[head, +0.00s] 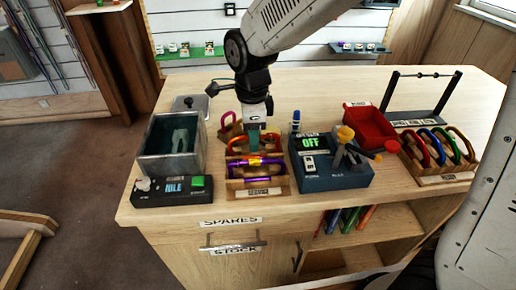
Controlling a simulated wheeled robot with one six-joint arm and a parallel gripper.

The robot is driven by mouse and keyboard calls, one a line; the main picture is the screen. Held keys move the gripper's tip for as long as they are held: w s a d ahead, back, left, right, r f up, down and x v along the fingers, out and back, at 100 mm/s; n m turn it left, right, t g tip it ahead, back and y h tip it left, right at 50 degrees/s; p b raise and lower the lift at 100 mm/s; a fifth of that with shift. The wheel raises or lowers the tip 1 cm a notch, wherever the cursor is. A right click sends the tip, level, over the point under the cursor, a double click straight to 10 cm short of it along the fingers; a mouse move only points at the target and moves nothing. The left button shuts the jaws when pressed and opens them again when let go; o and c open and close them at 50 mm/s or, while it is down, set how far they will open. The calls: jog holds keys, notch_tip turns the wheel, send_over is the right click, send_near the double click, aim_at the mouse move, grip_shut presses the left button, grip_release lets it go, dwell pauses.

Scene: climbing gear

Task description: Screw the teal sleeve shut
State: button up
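My gripper (254,128) points straight down over the back part of a wooden rack (236,188) on the counter. A small teal piece (252,140), which looks like the teal sleeve, shows right under the gripper. The gripper covers part of it, and whether the fingers touch it or are closed on it is too small to tell. The rack holds several carabiners: an orange one (237,142) by the gripper, and purple ones (262,181) towards the front. Any thread or gap at the sleeve cannot be made out.
Further right are a red bin (370,128) and a carabiner rack (447,178).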

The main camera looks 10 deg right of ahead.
jog(key=shift+r, duration=1.35)
jog(key=shift+s, duration=0.7)
jog(key=shift+f, duration=0.1)
jog(key=shift+a+f, duration=0.1)
jog(key=shift+f, duration=1.25)
jog(key=shift+w, duration=0.75)
